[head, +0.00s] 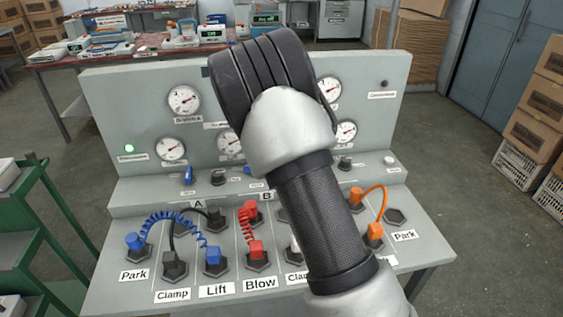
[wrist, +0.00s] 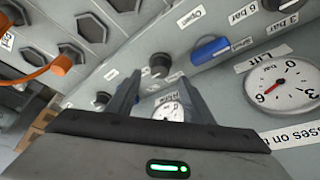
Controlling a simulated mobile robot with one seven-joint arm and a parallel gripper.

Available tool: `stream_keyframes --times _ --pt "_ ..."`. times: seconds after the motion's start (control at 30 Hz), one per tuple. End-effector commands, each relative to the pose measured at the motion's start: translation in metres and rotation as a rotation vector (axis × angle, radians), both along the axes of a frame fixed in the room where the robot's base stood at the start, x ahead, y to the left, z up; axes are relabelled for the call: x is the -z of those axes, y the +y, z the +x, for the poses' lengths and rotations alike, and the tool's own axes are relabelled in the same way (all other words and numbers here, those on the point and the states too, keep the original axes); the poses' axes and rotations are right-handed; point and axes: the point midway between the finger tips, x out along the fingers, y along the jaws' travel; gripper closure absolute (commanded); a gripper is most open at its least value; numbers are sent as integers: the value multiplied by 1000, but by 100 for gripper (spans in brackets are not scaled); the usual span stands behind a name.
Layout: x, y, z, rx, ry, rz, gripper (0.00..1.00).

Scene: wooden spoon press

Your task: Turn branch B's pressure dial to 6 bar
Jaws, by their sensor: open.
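Branch B's part of the console, near the B label (head: 266,196), is mostly hidden behind my arm in the head view. In the wrist view a black round knob (wrist: 160,65) shows just beyond and between the fingertips of my gripper (wrist: 160,80). My gripper is open with nothing between its fingers; I cannot tell whether it touches the knob. The small labels by this knob are not legible. Another black knob (wrist: 273,4) sits at the top edge, with 6 bar and 3 bar labels beside it. The Lift gauge (wrist: 285,85) is at the right, its needle towards the 6.
A blue lever (wrist: 210,50) with Open and Shut labels stands close right of the fingers. Hoses, including an orange hose (head: 375,190) and a red hose (head: 247,216), loop above the lower panel. A green cart (head: 45,215) is at left, boxes (head: 540,130) at right.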

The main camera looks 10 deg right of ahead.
Motion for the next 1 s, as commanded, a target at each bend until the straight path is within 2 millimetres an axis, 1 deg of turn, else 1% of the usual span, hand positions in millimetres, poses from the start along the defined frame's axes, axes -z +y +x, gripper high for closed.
stream_keyframes --times 0.03,0.2,0.4,0.5,0.6,0.7,1.0 --pt "-15 5 -3 -2 -3 2 53" --pt "-54 16 -15 -2 -2 1 53" --pt "-91 27 -26 0 -1 1 53" --pt "-104 31 -30 0 -1 1 53" --pt "-111 33 -32 0 0 0 53" --pt "-114 34 -33 0 1 0 53" --pt "-114 33 -34 0 1 0 53"
